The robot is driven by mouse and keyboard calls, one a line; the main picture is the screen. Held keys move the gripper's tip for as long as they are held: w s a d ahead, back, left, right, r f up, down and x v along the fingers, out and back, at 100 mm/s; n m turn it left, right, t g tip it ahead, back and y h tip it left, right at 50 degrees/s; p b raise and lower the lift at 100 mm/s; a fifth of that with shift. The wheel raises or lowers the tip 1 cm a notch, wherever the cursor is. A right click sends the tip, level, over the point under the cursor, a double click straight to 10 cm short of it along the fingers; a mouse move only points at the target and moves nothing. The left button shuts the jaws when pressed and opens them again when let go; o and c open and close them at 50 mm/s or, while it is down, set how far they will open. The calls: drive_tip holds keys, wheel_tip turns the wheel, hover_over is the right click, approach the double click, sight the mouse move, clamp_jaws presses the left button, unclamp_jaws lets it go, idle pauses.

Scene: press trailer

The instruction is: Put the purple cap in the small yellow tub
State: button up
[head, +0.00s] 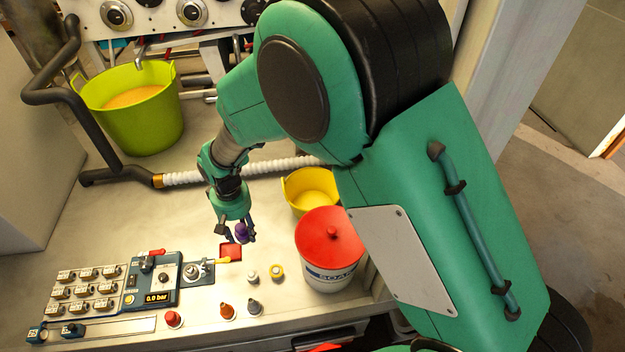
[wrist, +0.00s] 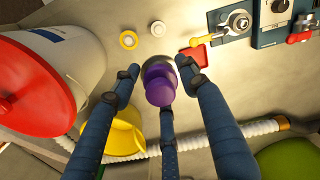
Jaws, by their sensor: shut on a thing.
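My gripper (head: 238,234) has its dark blue fingers closed around the purple cap (head: 241,231). In the wrist view the purple cap (wrist: 160,86) sits between the fingertips of my gripper (wrist: 163,75), above the bench near a red square. I cannot tell how far it is off the surface. The small yellow tub (head: 300,207) stands to the right of my gripper in the head view, behind the red-lidded bucket. Its yellow floor shows, and my arm hides part of its right side. In the wrist view the small yellow tub (wrist: 124,140) is partly covered by a finger.
A white bucket with a red lid (head: 330,240) stands beside the tub. A larger yellow-green tub (head: 150,125) is at the back left. A white ribbed hose (head: 240,170) crosses behind my gripper. A control panel (head: 160,292) and several small caps line the bench front.

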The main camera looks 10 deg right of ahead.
drive_tip(key=w+d+m, duration=0.3)
drive_tip(key=w+d, duration=0.9)
drive_tip(key=w, duration=0.2)
drive_tip(key=m+b, duration=0.1)
drive_tip(key=m, duration=0.1)
hover_over(313, 206)
wheel_tip(313, 206, down, 11)
drive_tip(key=shift+w+f, duration=0.1)
drive_tip(key=shift+f, duration=0.15)
drive_tip(key=shift+f, duration=0.1)
drive_tip(key=shift+f+b, duration=0.75)
drive_tip(key=shift+f, duration=2.25)
drive_tip(key=shift+f+b, duration=0.4)
drive_tip(key=shift+f, duration=1.5)
drive_tip(key=shift+f, duration=0.1)
